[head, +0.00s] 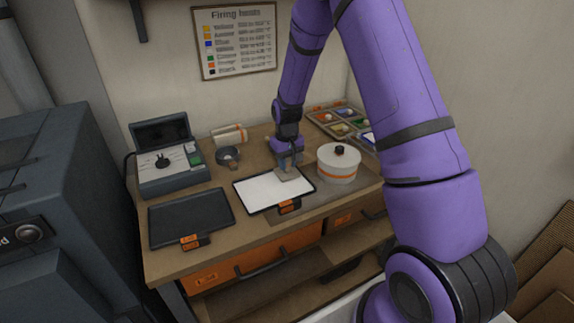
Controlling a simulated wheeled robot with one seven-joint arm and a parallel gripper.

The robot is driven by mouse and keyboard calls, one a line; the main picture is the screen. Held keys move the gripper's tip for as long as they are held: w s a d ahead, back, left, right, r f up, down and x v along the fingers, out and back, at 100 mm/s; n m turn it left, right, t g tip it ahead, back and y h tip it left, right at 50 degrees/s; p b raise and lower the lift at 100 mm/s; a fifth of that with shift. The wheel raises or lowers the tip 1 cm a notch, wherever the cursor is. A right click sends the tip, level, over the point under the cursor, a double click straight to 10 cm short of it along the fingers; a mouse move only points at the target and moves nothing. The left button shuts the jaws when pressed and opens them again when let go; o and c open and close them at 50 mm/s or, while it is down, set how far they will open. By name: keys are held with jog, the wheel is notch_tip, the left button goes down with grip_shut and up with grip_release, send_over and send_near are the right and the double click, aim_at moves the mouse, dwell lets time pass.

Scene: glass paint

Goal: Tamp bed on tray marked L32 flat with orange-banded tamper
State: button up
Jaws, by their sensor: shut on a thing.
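A tray with a dark rim and a flat-looking white bed (262,190) lies in the middle of the bench. The orange tag (289,207) on its front edge is too small to read. A dark, empty-looking tray (188,215) lies to its left, also with an unreadable orange tag. My gripper (288,160) is over the back right part of the white bed, shut on a grey block-like tool (286,174), which seems to be the tamper. The tool is at or just above the bed; I cannot tell if it touches. No orange band shows on it from here.
A white lidded pot (338,165) with an orange band stands close right of my gripper. A control box (168,170), a small dark bowl (228,157) and a white orange-marked roll (229,134) are at the back left. A compartment tray (342,121) sits behind the pot.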

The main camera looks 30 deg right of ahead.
jog(key=shift+r, duration=0.4)
jog(key=shift+r, duration=2.05)
